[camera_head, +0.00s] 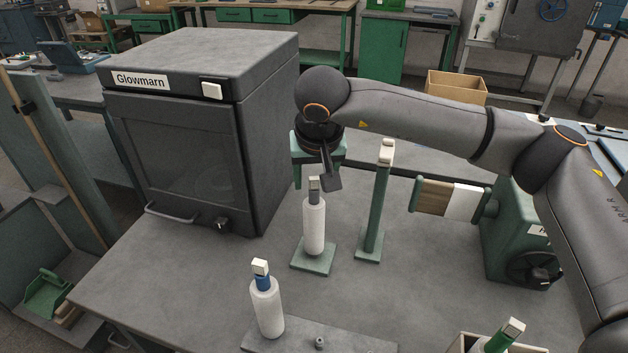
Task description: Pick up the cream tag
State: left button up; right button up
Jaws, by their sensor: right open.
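Several small pale blocks are in view, and I cannot tell for certain which is the cream tag. One cream block (386,152) tops a green post. Another pale block (260,266) sits on the blue neck of a white spool (266,308), front left. A third pale block (514,328) tops a green-necked piece at the bottom right. My right gripper (323,178) is open and points down over a white spool (314,226) with a grey top (314,184) on a green base. One dark finger shows beside that top; the other is hidden. My left gripper is not in view.
A dark cabinet labelled Glowmarn (180,140) stands at the left of the grey table (190,285). A green winder (515,240) with a handwheel is at the right. A grey plate (340,340) and an open box (455,345) are at the front. The table's front left is clear.

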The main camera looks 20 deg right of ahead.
jog(key=shift+c, duration=0.2)
jog(key=c, duration=0.9)
